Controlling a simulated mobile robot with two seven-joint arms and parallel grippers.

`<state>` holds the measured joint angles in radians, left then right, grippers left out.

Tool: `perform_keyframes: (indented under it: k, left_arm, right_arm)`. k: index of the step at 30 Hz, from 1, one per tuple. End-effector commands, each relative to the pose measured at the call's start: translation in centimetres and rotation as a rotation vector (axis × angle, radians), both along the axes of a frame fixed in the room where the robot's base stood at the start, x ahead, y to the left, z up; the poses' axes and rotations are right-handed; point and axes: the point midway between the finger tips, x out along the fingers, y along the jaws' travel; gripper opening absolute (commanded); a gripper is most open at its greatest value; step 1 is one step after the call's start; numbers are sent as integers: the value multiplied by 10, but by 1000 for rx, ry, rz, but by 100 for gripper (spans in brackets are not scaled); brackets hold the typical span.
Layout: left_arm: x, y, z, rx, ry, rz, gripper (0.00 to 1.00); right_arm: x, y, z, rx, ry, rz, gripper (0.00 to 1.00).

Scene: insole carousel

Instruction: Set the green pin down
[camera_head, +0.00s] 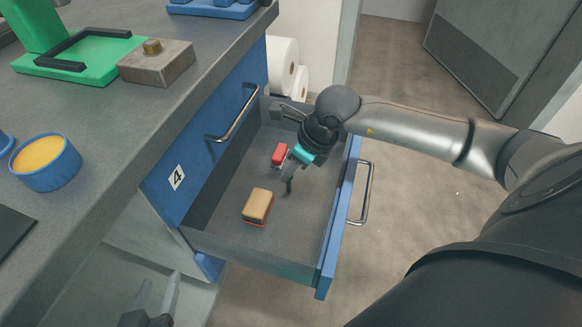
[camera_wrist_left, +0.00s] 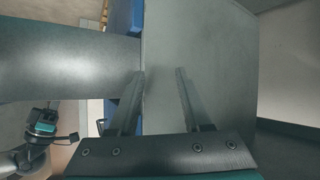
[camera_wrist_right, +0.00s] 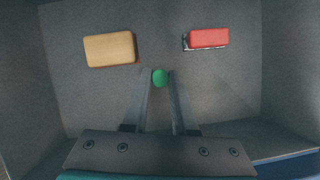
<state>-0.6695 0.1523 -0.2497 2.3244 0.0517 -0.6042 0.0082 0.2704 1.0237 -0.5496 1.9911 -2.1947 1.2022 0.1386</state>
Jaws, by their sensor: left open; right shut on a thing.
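The green pin (camera_wrist_right: 160,77) shows as a round green end between the fingertips of my right gripper (camera_wrist_right: 160,88) in the right wrist view. The right gripper is shut on it, inside the open drawer. In the head view my right gripper (camera_head: 287,180) points down into the drawer (camera_head: 290,215); the pin is not clearly visible there. I cannot tell whether the pin touches the drawer floor. My left gripper (camera_head: 158,292) is open and empty, low at the bottom of the head view; its fingers also show in the left wrist view (camera_wrist_left: 160,78).
In the drawer lie a tan-topped block (camera_head: 258,204) and a red block (camera_head: 280,153), with bare floor around them. The drawer's blue front (camera_head: 343,215) has a handle. The counter (camera_head: 100,125) holds a green fixture (camera_head: 95,66), a grey block (camera_head: 157,66) and a blue bowl (camera_head: 45,178).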

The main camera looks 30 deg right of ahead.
Motion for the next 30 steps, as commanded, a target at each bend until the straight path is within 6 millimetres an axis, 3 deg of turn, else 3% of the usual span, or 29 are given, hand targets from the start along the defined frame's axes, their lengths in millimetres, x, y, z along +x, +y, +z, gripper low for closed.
perform_keyframes:
  k: [3,4,12,23,30]
  left_arm:
    - [1,-3,0,-14,-25,-3,49]
    - [1,-4,1,-16,-30,-3,49]
    - [1,-3,1,-15,-28,-2,49]
    - [0,-2,1,-8,-13,-2,49]
    - [-3,11,0,50,84,9,49]
  right_arm:
    - [0,0,-3,0,-1,0,0]
    - [0,0,-3,0,0,0,27]
    - [0,0,-2,0,0,0,56]
    - [0,0,0,0,0,0,56]
    - [-4,-3,14,-1,0,0,56]
